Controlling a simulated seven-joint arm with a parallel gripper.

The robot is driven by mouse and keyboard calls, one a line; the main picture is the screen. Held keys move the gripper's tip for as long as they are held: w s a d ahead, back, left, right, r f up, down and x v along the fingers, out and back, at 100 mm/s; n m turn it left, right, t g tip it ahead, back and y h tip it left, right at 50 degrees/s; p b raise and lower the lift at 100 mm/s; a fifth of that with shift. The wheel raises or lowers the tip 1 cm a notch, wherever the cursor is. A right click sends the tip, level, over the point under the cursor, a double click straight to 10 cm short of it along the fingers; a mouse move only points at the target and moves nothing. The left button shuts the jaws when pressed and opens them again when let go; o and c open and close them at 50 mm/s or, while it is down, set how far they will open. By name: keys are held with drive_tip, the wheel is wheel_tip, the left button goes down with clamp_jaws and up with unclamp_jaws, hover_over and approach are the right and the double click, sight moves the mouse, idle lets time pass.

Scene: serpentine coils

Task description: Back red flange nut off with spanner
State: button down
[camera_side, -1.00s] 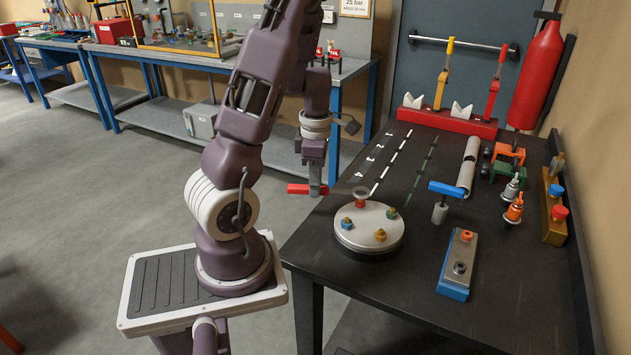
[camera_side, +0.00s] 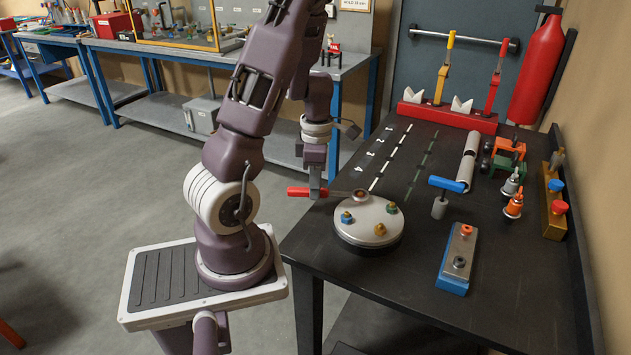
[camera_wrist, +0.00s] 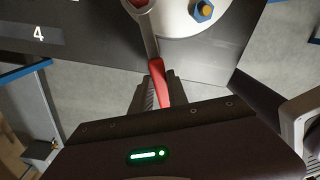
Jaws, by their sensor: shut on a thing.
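A round grey flange cover (camera_side: 366,220) lies near the left edge of the dark bench. My gripper (camera_side: 317,191) is shut on the red handle of the spanner (camera_side: 299,192), left of the cover and beyond the bench edge. The spanner's grey shank (camera_wrist: 148,42) reaches over the cover. Its ring end surrounds the red flange nut (camera_wrist: 139,2), which shows inside the ring at the top of the wrist view. In the side view, the ring covers most of this nut. How far down the ring sits is hard to tell.
Blue (camera_side: 347,217), yellow (camera_side: 380,229) and green (camera_side: 391,208) nuts stand on the cover near the spanner. A blue T-handled tool (camera_side: 446,185) and a blue-based block (camera_side: 457,259) stand to the right. White-marked bench surface lies behind the cover.

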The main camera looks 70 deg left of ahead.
drive_tip(key=shift+f, duration=0.15)
drive_tip(key=shift+f, duration=0.2)
idle(0.3)
drive_tip(key=shift+s+d+n, duration=0.15)
drive_tip(key=shift+d+n, duration=0.55)
drive_tip(key=shift+s+d+n, duration=0.15)
drive_tip(key=shift+d+n, duration=0.5)
drive_tip(key=shift+n, duration=0.05)
drive_tip(key=shift+d+n, duration=1.15)
drive_tip(key=shift+n, duration=0.15)
drive_tip(key=shift+r, duration=1.75)
